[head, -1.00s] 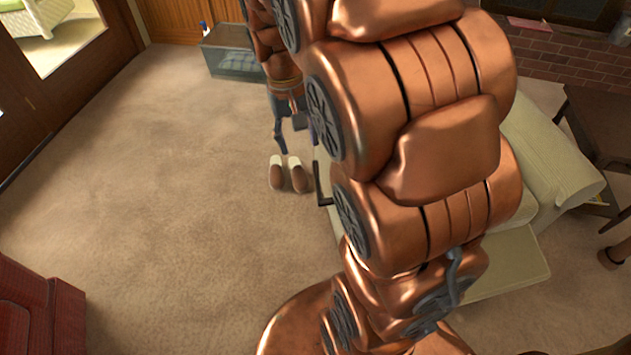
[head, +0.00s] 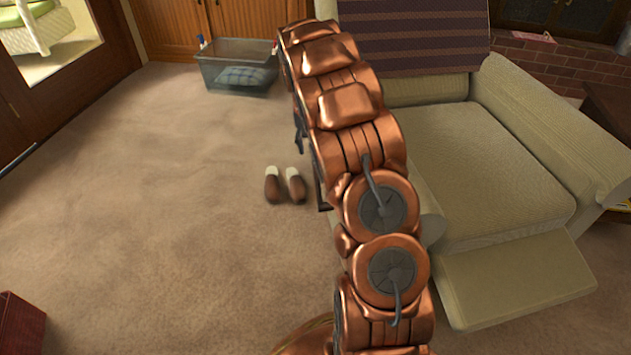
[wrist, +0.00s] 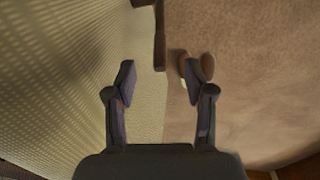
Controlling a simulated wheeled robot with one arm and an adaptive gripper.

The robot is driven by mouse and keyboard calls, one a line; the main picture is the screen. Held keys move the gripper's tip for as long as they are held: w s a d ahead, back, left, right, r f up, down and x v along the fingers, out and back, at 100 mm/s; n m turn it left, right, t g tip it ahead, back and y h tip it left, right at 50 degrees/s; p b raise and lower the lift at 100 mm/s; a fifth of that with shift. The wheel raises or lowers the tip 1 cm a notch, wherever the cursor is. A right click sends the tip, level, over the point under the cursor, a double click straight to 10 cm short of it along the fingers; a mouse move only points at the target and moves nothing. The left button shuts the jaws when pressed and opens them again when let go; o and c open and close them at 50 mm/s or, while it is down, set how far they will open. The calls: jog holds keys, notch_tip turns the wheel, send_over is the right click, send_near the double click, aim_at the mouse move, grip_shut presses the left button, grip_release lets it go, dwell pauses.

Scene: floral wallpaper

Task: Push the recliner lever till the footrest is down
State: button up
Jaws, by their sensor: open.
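The cream recliner (head: 490,160) stands at the right in the head view, its footrest (head: 515,278) out in front of the seat. The dark lever (head: 322,196) shows beside the recliner's left side, partly hidden by my arm. In the wrist view the lever (wrist: 160,38) is a dark bar beyond my fingertips, along the recliner's pale side (wrist: 60,75). My gripper (wrist: 163,80) is open and empty, with the lever's near end roughly in line with the gap between the fingers. I see no contact. In the head view my arm mostly hides the gripper.
A pair of brown slippers (head: 285,185) lies on the carpet left of the lever; they also show in the wrist view (wrist: 193,68). A clear bin (head: 237,68) stands by the wooden cabinet. A red piece of furniture (head: 18,325) is at lower left. The carpet between is clear.

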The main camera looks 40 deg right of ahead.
aim_at(313, 164)
jog(key=f, duration=0.1)
jog(key=w+d+f, duration=0.1)
jog(key=f+b, duration=0.1)
jog(key=shift+w+d+f, duration=0.2)
jog(key=shift+d+f, duration=0.05)
jog(key=shift+f, duration=0.1)
jog(key=shift+s+d+f+b, duration=0.1)
jog(key=shift+f+b, duration=0.35)
jog(key=shift+f, duration=0.85)
jog(key=shift+s+d+f+b, duration=0.15)
jog(key=shift+f+b, duration=0.35)
jog(key=shift+f, duration=0.75)
jog(key=shift+s+d+f+b, duration=0.1)
jog(key=shift+f+b, duration=0.35)
jog(key=shift+f, duration=0.85)
jog(key=shift+w, duration=0.1)
grip_shut()
